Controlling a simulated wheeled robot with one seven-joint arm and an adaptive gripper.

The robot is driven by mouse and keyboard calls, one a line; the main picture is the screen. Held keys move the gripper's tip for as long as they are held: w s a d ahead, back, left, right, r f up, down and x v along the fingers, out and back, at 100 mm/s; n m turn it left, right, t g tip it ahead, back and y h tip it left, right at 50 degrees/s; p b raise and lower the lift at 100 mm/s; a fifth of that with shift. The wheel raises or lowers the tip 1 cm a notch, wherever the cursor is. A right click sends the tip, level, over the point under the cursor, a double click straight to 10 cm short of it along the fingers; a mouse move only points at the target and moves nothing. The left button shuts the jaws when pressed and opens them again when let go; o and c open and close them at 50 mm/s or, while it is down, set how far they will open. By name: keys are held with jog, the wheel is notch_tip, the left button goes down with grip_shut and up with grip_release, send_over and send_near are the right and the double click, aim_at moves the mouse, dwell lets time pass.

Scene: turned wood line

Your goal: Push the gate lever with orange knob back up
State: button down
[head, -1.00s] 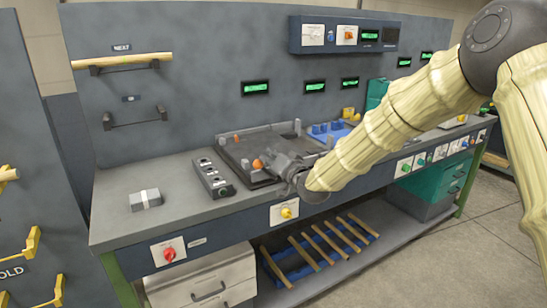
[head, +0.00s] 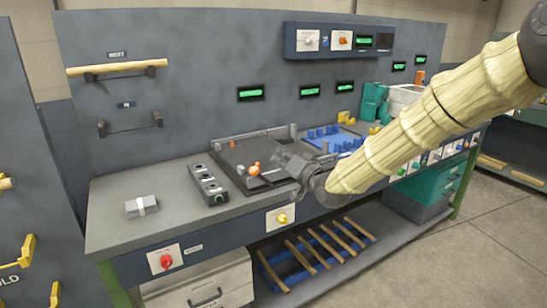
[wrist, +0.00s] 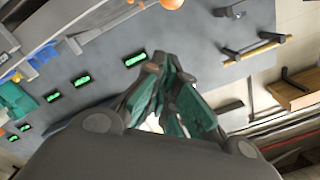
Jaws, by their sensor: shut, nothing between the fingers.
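The orange knob (head: 254,169) of a gate lever shows on the dark fixture (head: 240,152) on the bench, just left of my gripper. The lever arm is too small to make out. In the wrist view an orange ball (wrist: 172,3) is cut by the top edge. My gripper (head: 280,157) is low over the fixture's right front part, with its fingers shut and empty. The teal fingers (wrist: 165,95) also show in the wrist view. I cannot tell whether they touch the lever.
A grey button box (head: 207,184) stands left of the fixture, and a small grey block (head: 141,206) lies further left. A blue tray (head: 335,138) stands behind to the right. The upright back panel (head: 200,100) closes off the rear. The bench's left end is mostly clear.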

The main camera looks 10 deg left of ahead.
jog(key=shift+v, duration=2.7)
jog(key=s+d+f+m+g+h+p, duration=0.15)
jog(key=s+d+f, duration=0.35)
jog(key=f, duration=0.6)
jog(key=s+d+f+g+h, duration=0.25)
jog(key=s+d+f, duration=0.25)
jog(key=f, duration=0.7)
jog(key=s+d+f+g+h+p, duration=0.1)
jog(key=s+d+f+h, duration=0.3)
jog(key=f, duration=0.7)
jog(key=s+d+f+g+h, duration=0.1)
jog(key=s+d+f, duration=0.3)
jog(key=s, duration=0.2)
jog(key=s+d+f+g+p, duration=0.1)
jog(key=s+d+f, duration=0.25)
jog(key=s, duration=0.35)
jog(key=s+d+f+g+h, duration=0.1)
jog(key=s+d+f+g, duration=0.1)
jog(key=s+d+f, duration=0.3)
jog(key=s+d+f+g+h, duration=0.1)
jog(key=s+d, duration=0.3)
jog(key=s, duration=0.5)
jog(key=s+d+f+g+h+p, duration=0.1)
jog(key=s+d+g, duration=0.1)
jog(key=s, duration=0.7)
jog(key=shift+d+f+p, duration=0.3)
jog(key=shift+d+f, duration=0.1)
jog(key=shift+d, duration=0.5)
jog(key=shift+n, duration=0.25)
